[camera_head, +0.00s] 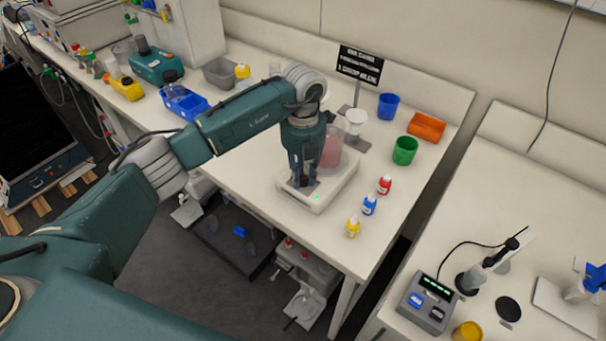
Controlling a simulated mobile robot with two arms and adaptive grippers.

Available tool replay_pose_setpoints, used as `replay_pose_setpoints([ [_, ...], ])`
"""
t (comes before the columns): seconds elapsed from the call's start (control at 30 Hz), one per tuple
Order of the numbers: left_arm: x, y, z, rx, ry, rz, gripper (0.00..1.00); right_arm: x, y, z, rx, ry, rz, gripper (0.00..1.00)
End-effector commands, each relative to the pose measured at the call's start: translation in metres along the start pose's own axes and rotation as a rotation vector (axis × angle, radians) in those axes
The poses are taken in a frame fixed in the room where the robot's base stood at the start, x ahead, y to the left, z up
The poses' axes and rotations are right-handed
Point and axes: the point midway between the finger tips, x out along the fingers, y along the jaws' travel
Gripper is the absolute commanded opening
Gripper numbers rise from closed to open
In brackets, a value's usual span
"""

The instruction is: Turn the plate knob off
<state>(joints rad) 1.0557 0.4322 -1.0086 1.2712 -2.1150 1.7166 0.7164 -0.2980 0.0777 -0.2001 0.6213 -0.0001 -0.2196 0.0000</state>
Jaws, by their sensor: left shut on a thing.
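A white plate device (322,196) stands on the table, with a small green light on its front edge. A flask with pink liquid (332,152) stands on it, partly behind my gripper. My left gripper (303,182) points straight down at the front left of the device, its fingers shut at the place of the plate knob. The knob itself is hidden by the fingers. My right gripper does not show.
A sign (360,65) stands at the back.

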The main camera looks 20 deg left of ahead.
Motion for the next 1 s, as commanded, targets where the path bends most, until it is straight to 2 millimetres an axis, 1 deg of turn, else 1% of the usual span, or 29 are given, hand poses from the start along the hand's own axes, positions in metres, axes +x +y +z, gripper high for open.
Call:
replay_pose_setpoints([
  [0.27, -0.001, 0.001, 0.001, -0.110, -0.005, 0.001, 0.00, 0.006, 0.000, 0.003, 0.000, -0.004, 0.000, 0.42],
  [0.7, -0.002, 0.000, 0.002, -0.402, -0.006, -0.002, 0.00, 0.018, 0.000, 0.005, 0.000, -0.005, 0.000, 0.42],
  [1.0, -0.003, 0.000, 0.002, -0.507, -0.006, -0.002, 0.00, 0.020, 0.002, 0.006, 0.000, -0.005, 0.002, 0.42],
])
